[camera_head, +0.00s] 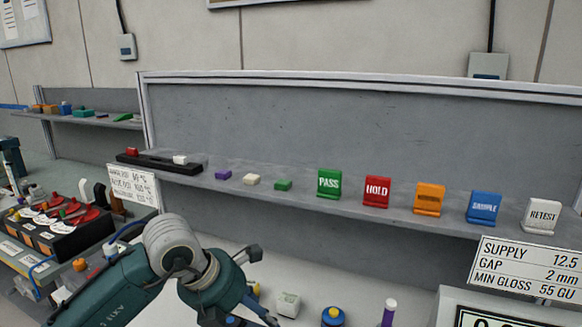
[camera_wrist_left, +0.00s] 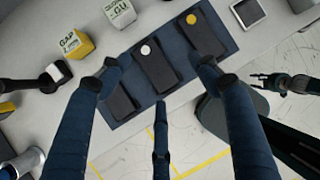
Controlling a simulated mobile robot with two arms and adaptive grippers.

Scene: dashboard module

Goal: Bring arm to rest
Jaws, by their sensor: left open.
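My left arm (camera_head: 165,260), teal with a grey joint, reaches in from the lower left in the head view. Its gripper (camera_head: 262,288) is at the bottom, partly cut off and partly hidden by the wrist. In the left wrist view the gripper (camera_wrist_left: 160,75) has its dark blue fingers spread wide, with nothing between them. Below it is a dark blue mat (camera_wrist_left: 224,34) holding dark flat parts, one with a white disc (camera_wrist_left: 145,50) and one with a yellow disc (camera_wrist_left: 191,19). A dark gripper (camera_wrist_left: 280,83), apparently my right, shows at the right edge; its opening is unclear.
A yellow cube (camera_wrist_left: 76,43) and a white cube (camera_wrist_left: 120,12) stand beside the mat. The head view shows a grey shelf (camera_head: 300,203) with coloured label stands, including a green PASS stand (camera_head: 329,183). A black control box (camera_head: 75,235) stands at left.

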